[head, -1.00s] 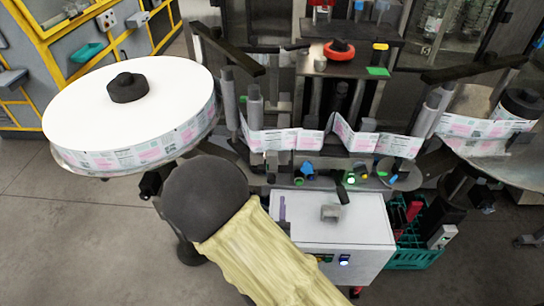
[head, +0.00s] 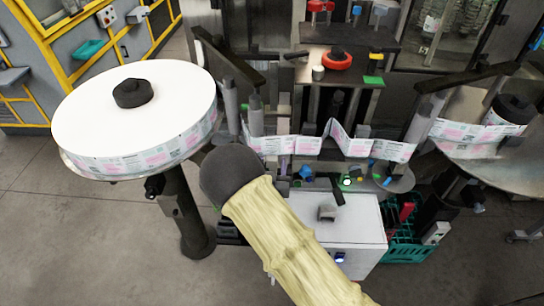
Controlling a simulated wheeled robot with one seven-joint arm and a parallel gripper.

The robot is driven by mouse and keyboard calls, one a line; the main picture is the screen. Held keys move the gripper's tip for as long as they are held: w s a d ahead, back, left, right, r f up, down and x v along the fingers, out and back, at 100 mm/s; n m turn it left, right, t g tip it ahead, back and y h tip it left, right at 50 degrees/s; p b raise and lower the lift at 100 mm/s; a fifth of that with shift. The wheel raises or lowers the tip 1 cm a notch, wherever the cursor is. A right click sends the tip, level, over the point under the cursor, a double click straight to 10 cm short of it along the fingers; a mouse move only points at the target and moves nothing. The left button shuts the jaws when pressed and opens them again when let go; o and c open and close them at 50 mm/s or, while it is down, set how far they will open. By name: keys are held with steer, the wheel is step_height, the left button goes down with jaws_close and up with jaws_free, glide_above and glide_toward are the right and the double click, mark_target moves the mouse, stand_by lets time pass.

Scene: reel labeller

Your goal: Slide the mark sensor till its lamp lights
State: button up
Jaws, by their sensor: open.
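My arm, in a pale yellow sleeve with a dark rounded joint, reaches in from the bottom of the head view. Its joint covers the left part of the labeller's front. My gripper is not visible; it appears hidden behind the arm. A label web (head: 345,143) with pink and white print runs across the labeller in folds. Below it are small coloured parts, including a blue knob (head: 305,173) and a bright green-white spot (head: 346,181). I cannot tell which small part is the mark sensor or which is its lamp.
A large label reel (head: 110,105) stands at left, and a second reel (head: 485,120) at right. A white box (head: 355,225) stands under the web, with a small grey part (head: 327,213) on top. A green crate (head: 410,250) is beside it. Grey floor lies open at left.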

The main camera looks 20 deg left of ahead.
steer(key=shift+x, duration=0.9)
